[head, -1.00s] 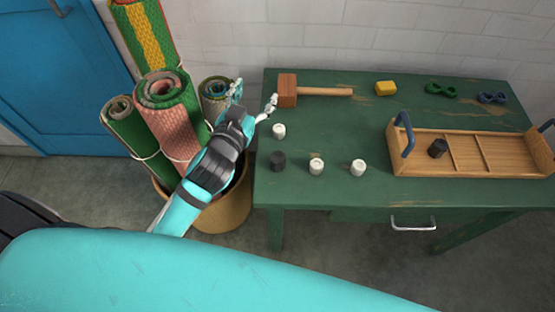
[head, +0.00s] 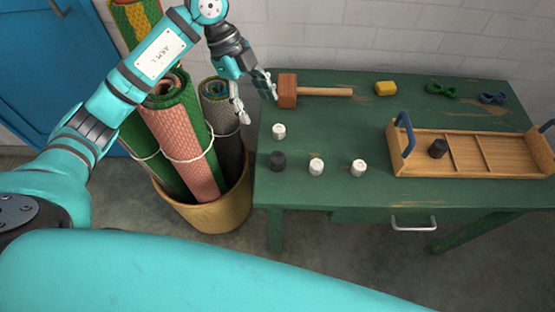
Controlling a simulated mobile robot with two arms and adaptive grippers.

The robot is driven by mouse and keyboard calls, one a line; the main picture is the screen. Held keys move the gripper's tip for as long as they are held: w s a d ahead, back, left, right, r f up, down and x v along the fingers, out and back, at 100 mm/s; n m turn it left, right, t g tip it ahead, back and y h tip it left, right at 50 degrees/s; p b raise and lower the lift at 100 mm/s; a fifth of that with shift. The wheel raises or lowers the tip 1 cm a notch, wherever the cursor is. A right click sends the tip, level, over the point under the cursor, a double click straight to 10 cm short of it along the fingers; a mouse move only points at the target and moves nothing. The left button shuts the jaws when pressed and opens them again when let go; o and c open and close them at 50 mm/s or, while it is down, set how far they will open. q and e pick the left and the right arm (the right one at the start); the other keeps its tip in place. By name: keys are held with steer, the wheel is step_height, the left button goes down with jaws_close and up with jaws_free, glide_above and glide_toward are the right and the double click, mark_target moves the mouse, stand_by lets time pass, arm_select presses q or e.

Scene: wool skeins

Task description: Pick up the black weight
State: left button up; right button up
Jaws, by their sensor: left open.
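A black weight (head: 278,161) stands on the green table (head: 330,120) near its left front edge. Another black weight (head: 438,148) sits in the left compartment of the wooden tray (head: 484,172). My left gripper (head: 257,103) is open and empty, above the table's left edge beside the mallet head. It is up and to the left of the black weight on the table, apart from it. My right gripper is not in view.
White weights stand near the black one: one behind it (head: 279,131) and two to its right (head: 316,167), (head: 358,168). A basket (head: 215,212) of rolled mats stands left.

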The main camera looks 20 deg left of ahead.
arm_select(q)
glide_toward(277, 157)
steer(key=x, duration=0.5)
steer(key=shift+w+f, duration=0.1)
steer(key=shift+w, duration=0.2)
steer(key=x, duration=0.4)
steer(key=shift+s+d, duration=0.1)
steer(key=shift+s, duration=0.25)
steer(key=shift+d+f, duration=0.2)
steer(key=shift+f, duration=0.3)
jaws_close()
